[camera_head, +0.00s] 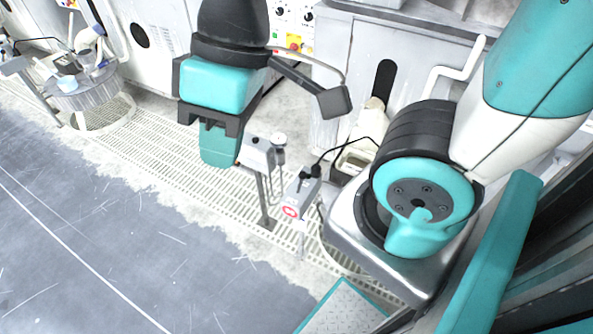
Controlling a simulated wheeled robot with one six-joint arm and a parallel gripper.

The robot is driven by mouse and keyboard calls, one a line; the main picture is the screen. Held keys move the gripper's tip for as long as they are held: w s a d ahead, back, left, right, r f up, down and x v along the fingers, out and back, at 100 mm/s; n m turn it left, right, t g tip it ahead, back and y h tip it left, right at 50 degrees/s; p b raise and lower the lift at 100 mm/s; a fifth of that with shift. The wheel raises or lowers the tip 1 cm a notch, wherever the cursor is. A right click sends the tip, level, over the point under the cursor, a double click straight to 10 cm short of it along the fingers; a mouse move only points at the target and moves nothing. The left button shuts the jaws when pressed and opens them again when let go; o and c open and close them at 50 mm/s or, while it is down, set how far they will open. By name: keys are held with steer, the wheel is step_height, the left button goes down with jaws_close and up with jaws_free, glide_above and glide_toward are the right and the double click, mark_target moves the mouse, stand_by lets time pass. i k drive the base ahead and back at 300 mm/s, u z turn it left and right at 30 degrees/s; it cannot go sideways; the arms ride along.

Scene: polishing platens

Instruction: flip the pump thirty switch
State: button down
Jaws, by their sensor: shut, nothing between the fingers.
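My gripper (219,150) hangs down in the upper middle, with a teal body, dark side parts and a teal lower end. It is shut and empty. Just to its right is a small grey box (258,153) on a post, with a round-topped grey part at its right side. Further right and nearer is a second pale box (301,192) with a black fitting, a cable and a red ring mark. No lettering is readable, so I cannot tell which of them bears the pump thirty switch, or how any switch is set.
White machine cabinets line the back, with a control panel (292,28) carrying a red knob on yellow. A pale grating (160,137) runs along their foot. A round drum-like unit (91,97) stands at left. The dark floor (95,235) is open at lower left.

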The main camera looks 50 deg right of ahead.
mark_target(303, 175)
steer(key=k, duration=0.6)
steer(key=z, duration=0.7)
steer(key=i, duration=0.5)
